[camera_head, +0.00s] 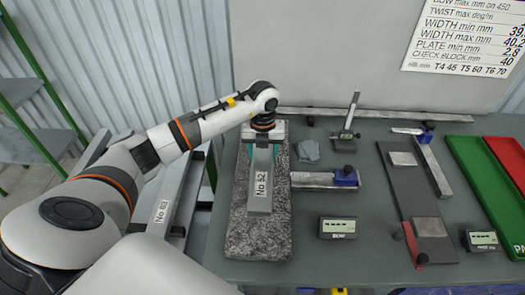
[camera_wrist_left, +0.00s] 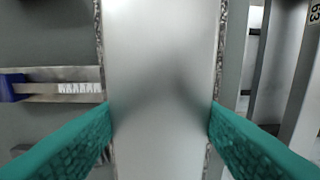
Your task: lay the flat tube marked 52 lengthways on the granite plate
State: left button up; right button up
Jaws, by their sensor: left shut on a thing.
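The flat tube marked No 52 (camera_head: 260,190) is a grey metal bar. It lies lengthways along the speckled granite plate (camera_head: 256,237) in the head view, or just above it; I cannot tell whether it touches. My left gripper (camera_head: 262,143) is at the tube's far end, its teal fingers on either side of it. In the left wrist view the tube (camera_wrist_left: 160,60) runs between the two teal fingers of the left gripper (camera_wrist_left: 160,125), with thin strips of granite (camera_wrist_left: 99,50) showing at both its edges. My right gripper is not in view.
Another tube, marked 63 (camera_head: 160,212), lies on a rack left of the plate. Right of the plate are a caliper with a blue part (camera_head: 345,177), a BOW display (camera_head: 338,228), a height gauge (camera_head: 347,133), a dark fixture (camera_head: 412,190), and green (camera_head: 483,170) and red trays (camera_head: 512,158).

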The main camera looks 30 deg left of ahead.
pick_arm(q)
notch_tip(320, 180, down, 2)
jog(key=shift+f+b, duration=0.1)
jog(key=shift+b, duration=0.65)
jog(key=shift+f+b, duration=1.4)
jog(key=shift+f, duration=0.4)
jog(key=shift+f+b, duration=0.3)
jog(key=shift+f, duration=0.05)
jog(key=o, duration=1.4)
jog(key=shift+o, duration=0.3)
jog(key=shift+f, duration=0.1)
